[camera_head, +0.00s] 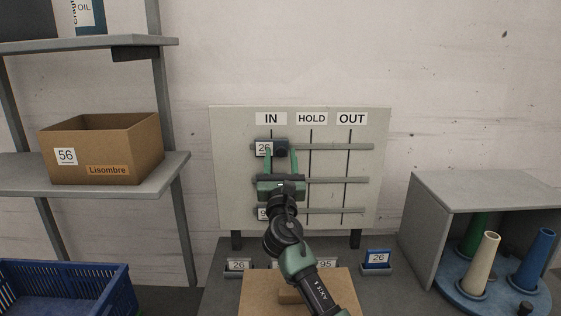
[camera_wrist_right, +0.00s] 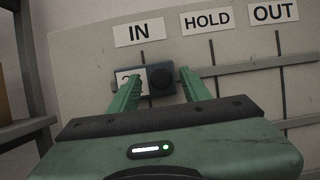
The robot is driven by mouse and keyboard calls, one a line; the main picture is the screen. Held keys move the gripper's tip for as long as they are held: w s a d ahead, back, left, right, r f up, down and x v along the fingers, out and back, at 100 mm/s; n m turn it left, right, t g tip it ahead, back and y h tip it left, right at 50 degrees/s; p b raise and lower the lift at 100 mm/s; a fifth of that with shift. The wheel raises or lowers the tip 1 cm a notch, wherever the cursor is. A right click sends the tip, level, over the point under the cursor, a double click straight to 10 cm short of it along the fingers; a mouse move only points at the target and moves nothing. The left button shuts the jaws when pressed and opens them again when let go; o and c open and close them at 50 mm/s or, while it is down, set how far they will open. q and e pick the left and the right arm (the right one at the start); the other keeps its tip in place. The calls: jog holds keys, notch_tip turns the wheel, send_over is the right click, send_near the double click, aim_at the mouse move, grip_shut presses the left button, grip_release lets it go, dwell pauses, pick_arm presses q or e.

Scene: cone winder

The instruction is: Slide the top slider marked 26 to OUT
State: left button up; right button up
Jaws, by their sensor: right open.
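The top slider marked 26 (camera_head: 264,148) sits on the top rail of the pale board (camera_head: 232,150), in the IN column. Its dark block carries a white label and a round black knob, seen in the right wrist view (camera_wrist_right: 160,80). My right gripper (camera_head: 282,153) is open in front of this slider, one finger on each side of the knob. In the wrist view the left finger partly covers the label. I cannot tell whether the fingers touch the knob. The OUT sign (camera_head: 351,119) is at the board's upper right. My left gripper is not in view.
The top rail (camera_head: 335,147) is clear from the slider to OUT. A lower slider (camera_head: 262,213) is partly hidden by my arm. Number tags, including a blue 26 (camera_head: 376,259), stand below the board. A grey cubby (camera_head: 480,190) with cones is at right.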

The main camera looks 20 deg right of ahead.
jog(key=shift+s+d+r, duration=0.1)
jog(key=shift+s, duration=0.05)
jog(key=shift+c, duration=0.6)
grip_shut()
dwell(0.8)
